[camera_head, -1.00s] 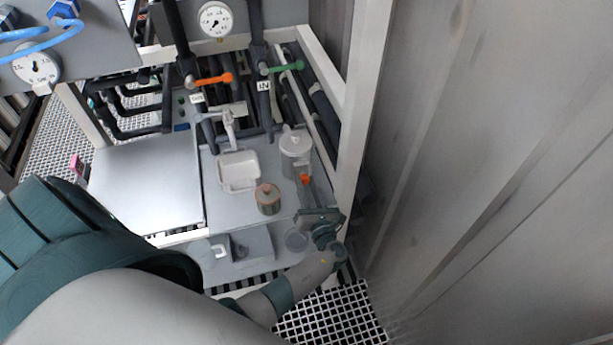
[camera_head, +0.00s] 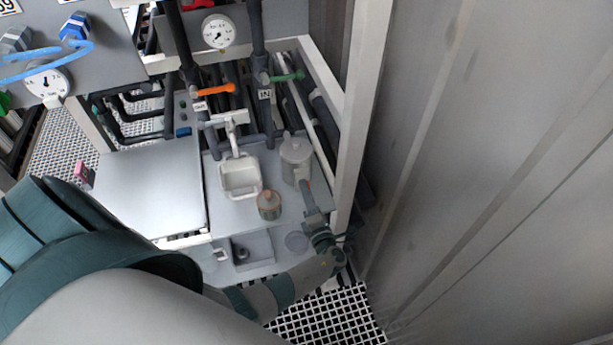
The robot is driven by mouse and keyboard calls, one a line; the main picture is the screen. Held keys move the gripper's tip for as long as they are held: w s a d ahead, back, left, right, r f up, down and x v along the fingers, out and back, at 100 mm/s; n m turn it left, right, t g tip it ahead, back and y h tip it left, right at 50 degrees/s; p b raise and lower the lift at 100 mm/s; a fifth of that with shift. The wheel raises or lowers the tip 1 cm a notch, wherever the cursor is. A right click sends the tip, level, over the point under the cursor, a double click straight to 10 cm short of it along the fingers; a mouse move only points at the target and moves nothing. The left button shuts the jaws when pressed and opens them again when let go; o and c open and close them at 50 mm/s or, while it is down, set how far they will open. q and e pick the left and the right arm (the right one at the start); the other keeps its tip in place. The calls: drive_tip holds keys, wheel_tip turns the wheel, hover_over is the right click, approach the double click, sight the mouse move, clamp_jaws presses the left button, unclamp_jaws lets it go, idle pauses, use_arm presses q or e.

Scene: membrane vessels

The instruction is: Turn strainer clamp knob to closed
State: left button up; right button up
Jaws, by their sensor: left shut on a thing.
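The strainer (camera_head: 296,155) is a grey lidded canister at the back right of the grey bench. Its orange clamp knob (camera_head: 308,183) is on the front side and is mostly hidden by my gripper. My left gripper (camera_head: 306,187) reaches up from the lower right and is shut on the knob, right against the front of the strainer. The knob's exact angle cannot be told. My right gripper is not in view.
A small brown-grey jar (camera_head: 269,205) stands left of my gripper, and a white square basin (camera_head: 240,176) is behind it. Orange (camera_head: 215,90) and green (camera_head: 288,77) valve handles are on the pipes at the back. A pale frame post (camera_head: 357,130) rises close on the right.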

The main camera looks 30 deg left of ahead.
use_arm(q)
drive_tip(key=m, duration=0.4)
drive_tip(key=shift+m, duration=0.6)
drive_tip(key=shift+f, duration=0.1)
drive_tip(key=o, duration=1.1)
drive_tip(key=shift+c, duration=0.2)
drive_tip(key=shift+d, duration=0.1)
drive_tip(key=b+v, duration=0.3)
drive_tip(key=v, duration=1.4)
drive_tip(key=shift+d, duration=0.2)
drive_tip(key=shift+s, duration=0.1)
